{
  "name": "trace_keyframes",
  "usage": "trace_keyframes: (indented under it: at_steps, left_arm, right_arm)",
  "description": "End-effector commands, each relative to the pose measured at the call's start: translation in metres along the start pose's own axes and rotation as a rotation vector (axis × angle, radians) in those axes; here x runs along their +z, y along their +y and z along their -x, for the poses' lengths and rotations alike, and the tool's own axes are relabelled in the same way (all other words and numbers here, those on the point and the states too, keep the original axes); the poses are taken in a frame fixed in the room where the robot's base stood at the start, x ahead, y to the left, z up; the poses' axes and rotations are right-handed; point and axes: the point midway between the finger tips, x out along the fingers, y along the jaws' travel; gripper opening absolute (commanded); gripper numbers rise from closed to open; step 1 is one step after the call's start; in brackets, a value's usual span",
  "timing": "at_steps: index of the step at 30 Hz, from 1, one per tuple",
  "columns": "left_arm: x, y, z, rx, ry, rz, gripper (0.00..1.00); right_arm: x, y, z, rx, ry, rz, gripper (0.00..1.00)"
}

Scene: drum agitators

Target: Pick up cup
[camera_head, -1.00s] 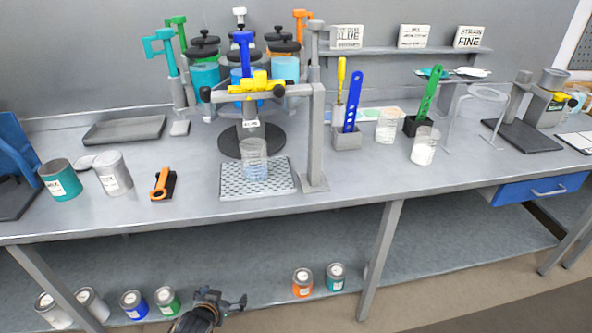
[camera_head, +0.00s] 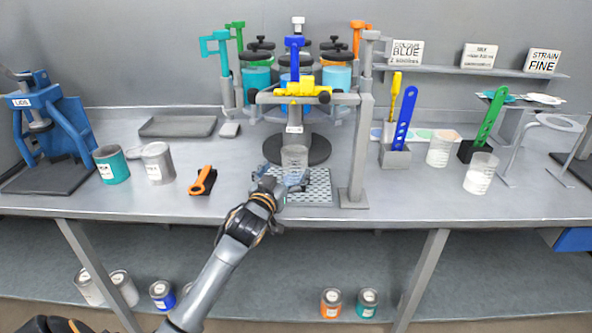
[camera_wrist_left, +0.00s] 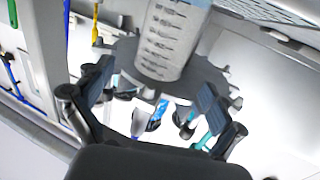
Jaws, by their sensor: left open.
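A clear graduated cup (camera_head: 294,158) stands upright on a perforated grey drip tray (camera_head: 318,192) under the yellow-valved dispenser (camera_head: 302,90). It also shows in the left wrist view as a clear cup with dark scale marks (camera_wrist_left: 172,38). My left gripper (camera_head: 284,183) is just in front of the cup at the tray, and hides the cup's lower part in the head view. In the wrist view its fingers (camera_wrist_left: 155,92) are spread wide, with the cup ahead between them. I cannot tell whether they touch it. My right gripper is out of view.
The dispenser's grey post (camera_head: 358,150) stands right of the tray. Two other clear cups (camera_head: 439,150) (camera_head: 480,174) stand farther right. An orange-handled tool (camera_head: 203,181) and cans (camera_head: 157,163) are to the left. Signs (camera_head: 406,52) sit on the back shelf.

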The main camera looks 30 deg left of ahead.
Motion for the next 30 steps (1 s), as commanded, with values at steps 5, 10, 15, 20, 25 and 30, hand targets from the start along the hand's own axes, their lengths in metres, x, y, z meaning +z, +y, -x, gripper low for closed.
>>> trace_keyframes:
  at_steps: [5,10,15,20,25,30]
  left_arm:
    - [0.000,0.000,-0.020,0.000,-0.001,0.000,0.95]
    - [0.000,-0.001,-0.030,0.000,-0.001,0.000,0.95]
    - [0.000,-0.002,-0.054,-0.001,-0.002,-0.001,0.95]
    - [0.002,-0.002,-0.071,0.000,-0.002,0.000,0.95]
    - [0.002,-0.002,-0.075,0.001,-0.001,0.000,0.95]
    - [0.003,-0.002,-0.075,0.001,-0.001,0.000,0.88]
  right_arm:
    - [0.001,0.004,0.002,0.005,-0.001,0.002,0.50]
    - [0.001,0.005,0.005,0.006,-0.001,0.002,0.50]
    - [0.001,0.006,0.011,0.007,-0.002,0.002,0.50]
    - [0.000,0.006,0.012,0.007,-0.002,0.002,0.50]
    - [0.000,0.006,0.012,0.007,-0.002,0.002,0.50]
    - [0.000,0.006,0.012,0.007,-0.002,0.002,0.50]
